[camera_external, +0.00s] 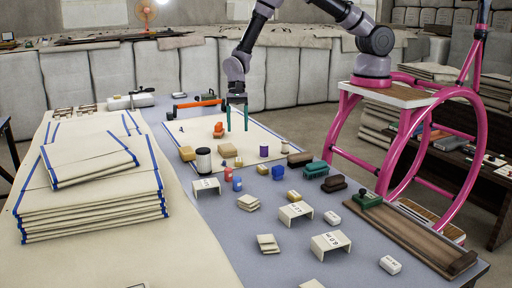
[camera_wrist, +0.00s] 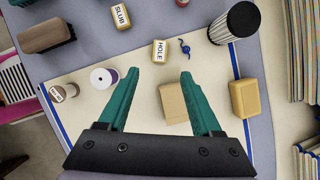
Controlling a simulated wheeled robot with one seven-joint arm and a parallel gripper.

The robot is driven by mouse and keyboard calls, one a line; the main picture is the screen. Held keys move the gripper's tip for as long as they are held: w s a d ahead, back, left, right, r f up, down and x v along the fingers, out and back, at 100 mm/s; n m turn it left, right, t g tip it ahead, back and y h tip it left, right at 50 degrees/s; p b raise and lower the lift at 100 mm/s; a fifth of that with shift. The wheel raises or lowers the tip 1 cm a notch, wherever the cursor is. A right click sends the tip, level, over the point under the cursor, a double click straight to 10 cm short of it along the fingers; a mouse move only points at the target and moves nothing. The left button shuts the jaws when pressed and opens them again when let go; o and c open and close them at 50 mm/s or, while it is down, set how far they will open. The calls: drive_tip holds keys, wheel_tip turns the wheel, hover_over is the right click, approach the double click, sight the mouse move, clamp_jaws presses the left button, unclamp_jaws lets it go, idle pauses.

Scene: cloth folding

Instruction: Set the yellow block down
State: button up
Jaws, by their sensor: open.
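My gripper (camera_external: 237,129) hangs over the cream cloth, its two teal fingers pointing down and apart. In the wrist view, my gripper (camera_wrist: 158,75) is open. A yellow block (camera_wrist: 244,98) lies right of the right finger, partly over the cloth's blue-striped edge; it also shows in the external view (camera_external: 187,153), left of my gripper. A paler tan block (camera_wrist: 172,102) appears between the fingers, close to the right one; it also shows in the external view (camera_external: 228,150). I see no contact with either block, and the exact height of the fingertips is unclear.
A black-and-white cylinder (camera_external: 203,160) stands beside the yellow block. A purple spool (camera_external: 263,151), an orange object (camera_external: 218,130) and small labelled blocks such as HOLE (camera_wrist: 160,50) are around. A folded cloth stack (camera_external: 95,190) lies left. Bare cloth (camera_wrist: 75,120) shows left of the fingers.

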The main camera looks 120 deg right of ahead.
drive_tip(key=s+a+r+n+t, duration=0.1)
drive_tip(key=s+a+r+n, duration=0.15)
drive_tip(key=r, duration=0.95)
drive_tip(key=s+a+r+n+t, duration=0.1)
drive_tip(key=a+r+n, duration=0.25)
drive_tip(key=r, duration=0.85)
drive_tip(key=s+a+r+n, duration=0.3)
drive_tip(key=s+r, duration=0.2)
drive_tip(key=r, duration=0.2)
drive_tip(key=s+a+r+n, duration=0.2)
drive_tip(key=s+a+r, duration=0.1)
drive_tip(key=s+r, duration=0.3)
drive_tip(key=s+a+r+n+t+h, duration=0.1)
drive_tip(key=s+r+n, duration=0.2)
drive_tip(key=s, duration=0.6)
drive_tip(key=s+a+r+n+t+h, duration=0.1)
drive_tip(key=s+r+n, duration=0.3)
drive_tip(key=s, duration=0.5)
drive_tip(key=shift+s+a+r+t, duration=0.15)
drive_tip(key=shift+s+r+t, duration=0.2)
drive_tip(key=shift+r+t, duration=0.4)
